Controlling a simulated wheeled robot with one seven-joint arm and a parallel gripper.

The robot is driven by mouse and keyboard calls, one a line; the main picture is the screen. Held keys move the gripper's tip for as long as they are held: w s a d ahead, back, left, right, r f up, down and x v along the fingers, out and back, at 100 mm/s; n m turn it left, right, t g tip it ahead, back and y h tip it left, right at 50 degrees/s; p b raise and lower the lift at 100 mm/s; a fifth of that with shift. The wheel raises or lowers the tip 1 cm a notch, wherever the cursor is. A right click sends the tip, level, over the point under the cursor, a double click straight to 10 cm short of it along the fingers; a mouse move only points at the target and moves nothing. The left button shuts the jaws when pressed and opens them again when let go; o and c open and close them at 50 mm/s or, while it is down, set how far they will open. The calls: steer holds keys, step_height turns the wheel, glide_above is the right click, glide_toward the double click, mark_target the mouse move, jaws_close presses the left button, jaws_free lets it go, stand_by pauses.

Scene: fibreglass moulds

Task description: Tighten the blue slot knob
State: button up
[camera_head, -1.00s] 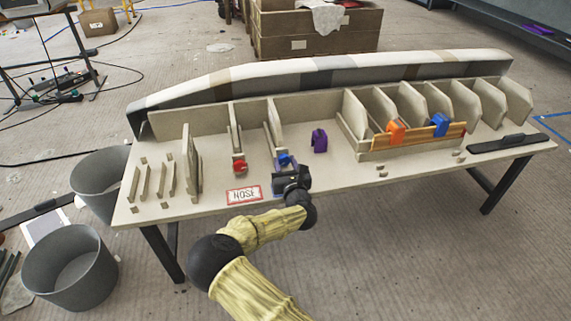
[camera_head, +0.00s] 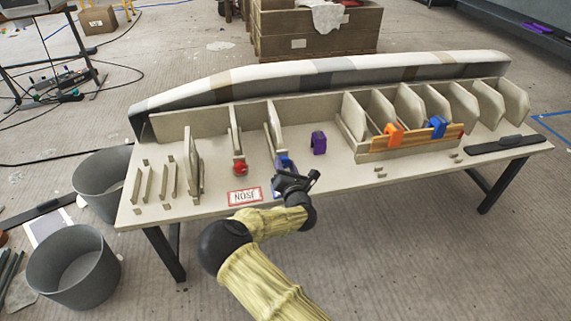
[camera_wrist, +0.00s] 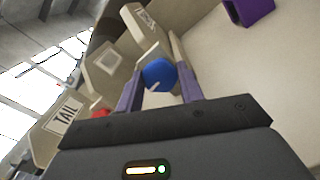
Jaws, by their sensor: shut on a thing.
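The blue slot knob (camera_wrist: 159,74) is round with a pale mark on its face. It sits at the front end of a beige upright panel's slot, and also shows in the head view (camera_head: 284,161), partly hidden by my gripper. My gripper (camera_wrist: 160,83) has its two purple-grey fingers on either side of the blue knob and is shut on it. In the head view my gripper (camera_head: 288,172) reaches over the table's front edge and looks tilted.
A red knob (camera_head: 240,168) is on the neighbouring slot to the left. A purple clamp-like piece (camera_head: 319,143) stands to the right. An orange piece (camera_head: 394,134) and a blue piece (camera_head: 438,127) sit at the rack of panels. A NOSE sign (camera_head: 245,196) lies at the front edge.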

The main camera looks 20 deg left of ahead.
steer(key=shift+m, duration=0.3)
steer(key=o, duration=1)
steer(key=p+v, duration=0.4)
steer(key=v, duration=1.3)
steer(key=shift+s, duration=0.25)
